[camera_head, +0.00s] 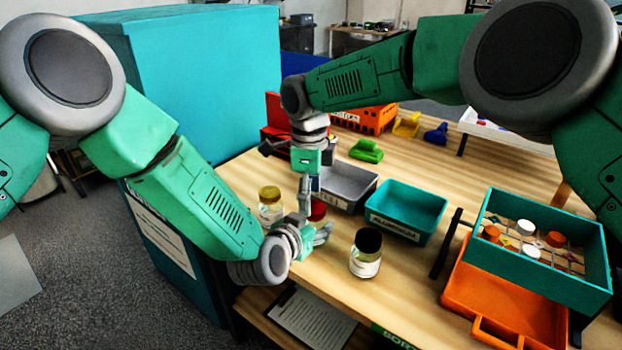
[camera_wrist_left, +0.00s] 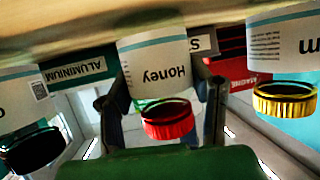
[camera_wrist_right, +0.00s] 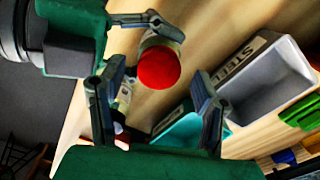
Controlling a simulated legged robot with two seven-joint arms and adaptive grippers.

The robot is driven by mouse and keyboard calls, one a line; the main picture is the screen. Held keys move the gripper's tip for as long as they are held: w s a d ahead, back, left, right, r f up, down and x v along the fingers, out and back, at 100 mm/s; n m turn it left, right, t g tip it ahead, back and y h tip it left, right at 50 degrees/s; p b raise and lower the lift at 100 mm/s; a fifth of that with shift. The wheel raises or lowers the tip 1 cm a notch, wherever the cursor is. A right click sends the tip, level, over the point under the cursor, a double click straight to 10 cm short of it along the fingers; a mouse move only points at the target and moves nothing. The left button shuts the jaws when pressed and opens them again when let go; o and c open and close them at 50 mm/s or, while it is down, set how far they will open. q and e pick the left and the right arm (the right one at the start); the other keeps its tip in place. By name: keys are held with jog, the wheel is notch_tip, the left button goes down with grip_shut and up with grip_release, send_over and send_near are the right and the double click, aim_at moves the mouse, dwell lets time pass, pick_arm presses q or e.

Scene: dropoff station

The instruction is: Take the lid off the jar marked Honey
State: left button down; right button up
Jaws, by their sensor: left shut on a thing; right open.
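The Honey jar stands on the wooden table with a red lid (camera_head: 317,210) on it. Its label (camera_wrist_left: 160,72) reads Honey, upside down, in the left wrist view, between the fingers of my left gripper (camera_head: 317,232). That gripper is shut on the jar's body from the side. My right gripper (camera_head: 305,198) is open and points down over the jar. In the right wrist view the red lid (camera_wrist_right: 159,68) shows beyond its spread fingers, apart from them. In the head view the arms hide most of the jar.
A gold-lidded jar (camera_head: 270,204) stands left and a black-lidded jar (camera_head: 367,252) right of the Honey jar. Behind are a grey steel bin (camera_head: 362,203) and a teal aluminium bin (camera_head: 405,234). A teal crate (camera_head: 535,278) with caps stands at right near an orange tray (camera_head: 500,300).

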pick_arm(q)
jog(key=shift+a, duration=0.15)
pick_arm(e)
notch_tip(320, 180, down, 2)
jog(key=shift+a, duration=0.1)
jog(key=shift+f, duration=0.3)
